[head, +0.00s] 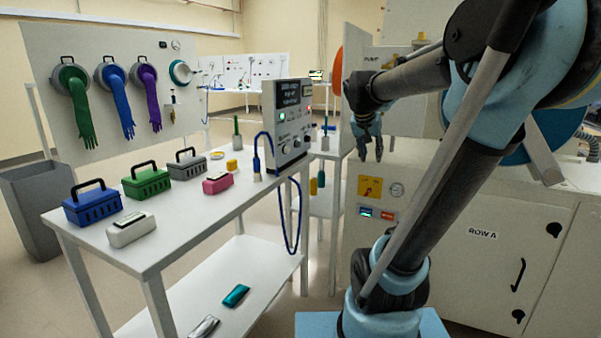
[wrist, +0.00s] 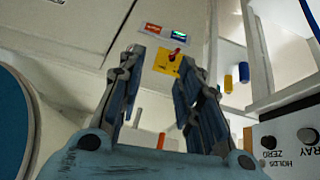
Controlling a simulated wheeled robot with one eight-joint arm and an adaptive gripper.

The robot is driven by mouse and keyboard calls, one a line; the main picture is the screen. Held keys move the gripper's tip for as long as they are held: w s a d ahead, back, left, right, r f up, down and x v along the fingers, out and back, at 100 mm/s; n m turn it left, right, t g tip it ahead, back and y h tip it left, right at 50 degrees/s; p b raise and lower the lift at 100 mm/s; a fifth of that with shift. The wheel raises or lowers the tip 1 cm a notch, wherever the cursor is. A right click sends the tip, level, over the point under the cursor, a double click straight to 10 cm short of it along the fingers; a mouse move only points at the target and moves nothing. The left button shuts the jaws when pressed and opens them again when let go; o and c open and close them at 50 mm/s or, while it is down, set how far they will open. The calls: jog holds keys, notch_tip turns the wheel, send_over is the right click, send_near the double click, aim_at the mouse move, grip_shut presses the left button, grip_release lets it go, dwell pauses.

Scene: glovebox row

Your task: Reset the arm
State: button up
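My arm rises from its blue base at the lower right of the head view and bends over at the top right. Its forearm reaches left, and my gripper (head: 371,157) points down in front of the white cabinet. In the wrist view my gripper (wrist: 160,62) has its two fingers apart with nothing between them. Beyond the fingertips is a yellow switch plate (wrist: 167,62) with a red knob; it also shows in the head view (head: 370,187).
A white table (head: 150,256) at left carries blue, green and grey toolboxes, a white and a pink case, and a grey meter (head: 289,125). A blue cable (head: 290,240) hangs off its edge. The cabinet (head: 460,250) stands close behind my arm. A grey bin (head: 35,210) is far left.

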jog(key=s+a+f+n+g+y, duration=0.1)
jog(key=s+a+f+n, duration=0.1)
jog(key=s+f, duration=0.8)
jog(key=s+a+f+n+g+y, duration=0.1)
jog(key=s+a+f+n+y, duration=0.1)
jog(key=s+f, duration=0.9)
jog(key=s+a+n, duration=0.1)
jog(key=s, duration=0.2)
jog(key=shift+g+y, duration=0.3)
jog(key=shift+g, duration=0.1)
jog(key=shift+a, duration=0.1)
jog(key=shift+w+f, duration=0.25)
jog(key=shift+w, duration=0.15)
